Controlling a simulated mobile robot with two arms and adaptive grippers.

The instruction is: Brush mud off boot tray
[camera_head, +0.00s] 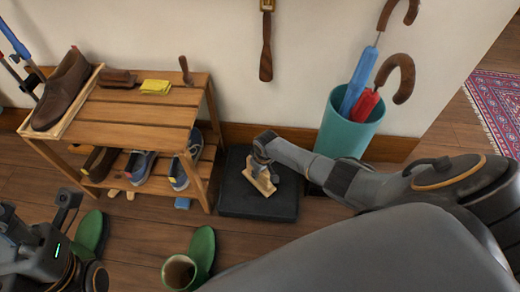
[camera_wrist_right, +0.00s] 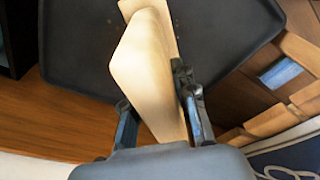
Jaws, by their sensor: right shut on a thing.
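The black boot tray (camera_head: 235,199) lies flat on the wood floor, right of the shoe bench. My right gripper (camera_head: 262,163) is over the tray, shut on a pale wooden brush (camera_head: 262,184). In the right wrist view the brush (camera_wrist_right: 142,72) stands between the two fingers (camera_wrist_right: 158,110), with the tray (camera_wrist_right: 75,55) behind it. A few faint brownish specks show on the tray there. The bristles are hidden, so I cannot tell if they touch the tray. My left gripper (camera_head: 38,213) is at the lower left, fingers apart and empty.
The wooden shoe bench (camera_head: 140,112) holds a brown shoe, a brush and a yellow cloth, with more shoes below. A teal umbrella stand (camera_head: 345,135) is behind the tray. Green boots (camera_head: 200,250) lie in front of the bench. A shoehorn (camera_head: 266,48) hangs on the wall.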

